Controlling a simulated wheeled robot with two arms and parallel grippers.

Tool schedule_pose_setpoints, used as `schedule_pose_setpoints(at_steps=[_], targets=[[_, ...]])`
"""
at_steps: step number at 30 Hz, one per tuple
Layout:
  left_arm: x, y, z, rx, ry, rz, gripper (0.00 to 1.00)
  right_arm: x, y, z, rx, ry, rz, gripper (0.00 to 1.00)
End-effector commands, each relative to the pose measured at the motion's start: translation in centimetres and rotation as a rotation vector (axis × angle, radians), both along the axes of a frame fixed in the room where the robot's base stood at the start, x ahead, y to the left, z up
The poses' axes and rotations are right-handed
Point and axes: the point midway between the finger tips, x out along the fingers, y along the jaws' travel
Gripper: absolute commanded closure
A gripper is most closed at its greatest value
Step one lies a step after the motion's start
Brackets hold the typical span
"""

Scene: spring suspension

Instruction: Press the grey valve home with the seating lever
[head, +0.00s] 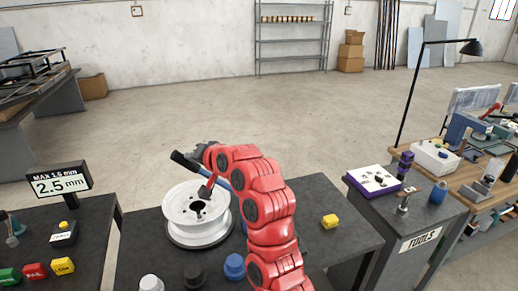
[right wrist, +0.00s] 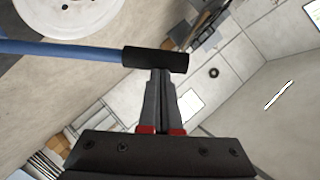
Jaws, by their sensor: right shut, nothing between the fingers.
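The seating lever has a blue shaft (head: 221,183) and a black grip (head: 184,160). It stands out over a white wheel rim (head: 182,213) on the dark table, beside a red upright piece (head: 208,187). In the right wrist view, the black grip (right wrist: 156,60) crosses just beyond the fingertips of my right gripper (right wrist: 160,75). The fingers are shut and empty, with their tips at or against the grip; I cannot tell if they touch. In the head view my right gripper (head: 203,151) is partly hidden behind my red arm. I cannot make out the grey valve. My left gripper is out of view.
A white knob (head: 151,283), a black one (head: 194,277) and a blue one (head: 234,266) stand at the front. A tools cabinet (head: 421,240) is at right, a 2.5 mm display (head: 60,183) at left.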

Motion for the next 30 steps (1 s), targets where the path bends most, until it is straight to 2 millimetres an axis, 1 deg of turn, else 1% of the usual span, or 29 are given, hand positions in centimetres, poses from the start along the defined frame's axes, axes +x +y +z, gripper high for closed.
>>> schedule_pose_setpoints(at_steps=[1,6,8,12,15,18,24,30], targets=[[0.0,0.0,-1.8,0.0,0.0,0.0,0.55,-0.3,1.2,-1.5,-0.042,-0.017,0.006,1.0],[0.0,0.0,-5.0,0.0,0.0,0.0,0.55,-1.2,4.1,-4.6,-0.195,-0.063,0.006,1.0],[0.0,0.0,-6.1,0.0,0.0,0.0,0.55,-1.5,4.9,-5.5,-0.249,-0.083,0.004,1.0],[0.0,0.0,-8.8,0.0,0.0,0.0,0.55,-2.1,6.7,-8.3,-0.374,-0.122,0.004,1.0],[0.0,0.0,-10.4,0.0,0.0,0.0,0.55,-2.4,7.6,-10.2,-0.459,-0.149,0.004,1.0],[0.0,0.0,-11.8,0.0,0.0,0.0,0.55,-2.6,8.3,-11.7,-0.534,-0.175,0.001,1.0],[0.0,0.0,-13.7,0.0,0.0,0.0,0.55,-2.9,9.2,-14.7,-0.659,-0.21,0.0,1.0],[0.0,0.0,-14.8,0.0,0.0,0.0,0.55,-2.9,9.5,-16.4,-0.653,-0.21,-0.001,1.0]])
